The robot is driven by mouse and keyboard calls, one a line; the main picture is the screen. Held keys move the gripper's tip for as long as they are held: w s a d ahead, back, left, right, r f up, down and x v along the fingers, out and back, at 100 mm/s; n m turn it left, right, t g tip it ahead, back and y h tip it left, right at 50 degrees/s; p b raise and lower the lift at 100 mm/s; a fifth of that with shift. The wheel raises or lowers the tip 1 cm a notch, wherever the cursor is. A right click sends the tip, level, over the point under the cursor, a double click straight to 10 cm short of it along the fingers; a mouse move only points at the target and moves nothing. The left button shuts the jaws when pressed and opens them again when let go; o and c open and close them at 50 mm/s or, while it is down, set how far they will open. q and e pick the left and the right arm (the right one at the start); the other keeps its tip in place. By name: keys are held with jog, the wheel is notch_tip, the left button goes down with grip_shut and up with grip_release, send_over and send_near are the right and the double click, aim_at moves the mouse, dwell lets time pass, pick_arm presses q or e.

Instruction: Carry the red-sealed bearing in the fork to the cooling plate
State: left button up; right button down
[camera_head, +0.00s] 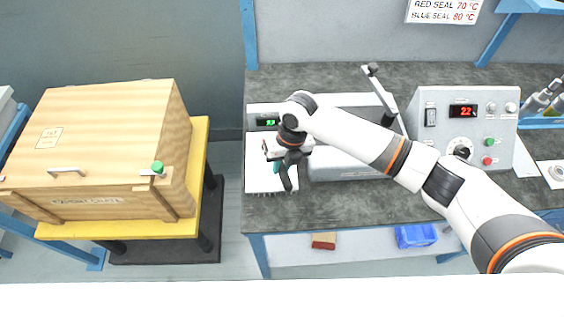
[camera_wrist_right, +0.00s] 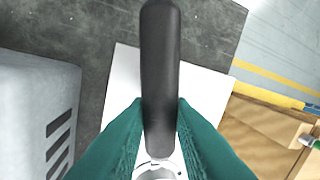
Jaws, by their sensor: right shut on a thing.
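My right gripper (camera_head: 278,160) is over the left end of the bench, shut on the black handle of a tool that I take for the fork (camera_head: 288,181). In the right wrist view the handle (camera_wrist_right: 160,70) stands between the two green finger pads of the gripper (camera_wrist_right: 160,125). A silvery round part (camera_wrist_right: 157,171) shows below the handle at the bottom edge, partly cut off. I cannot tell if it is the bearing, and no red seal shows. The pale cooling plate (camera_head: 260,182), with a finned front edge, lies beneath the gripper. My left gripper is not in view.
A green-lit display (camera_head: 267,122) stands behind the plate. A grey box with a raised lid (camera_head: 350,166) stands to its right. A control box (camera_head: 470,135) with a red display is further right. A wooden crate (camera_head: 110,130) stands left, across a gap.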

jog(key=shift+f+b, duration=0.3)
jog(key=shift+f, duration=0.2)
jog(key=shift+f, duration=0.2)
jog(key=c, duration=1.2)
grip_release()
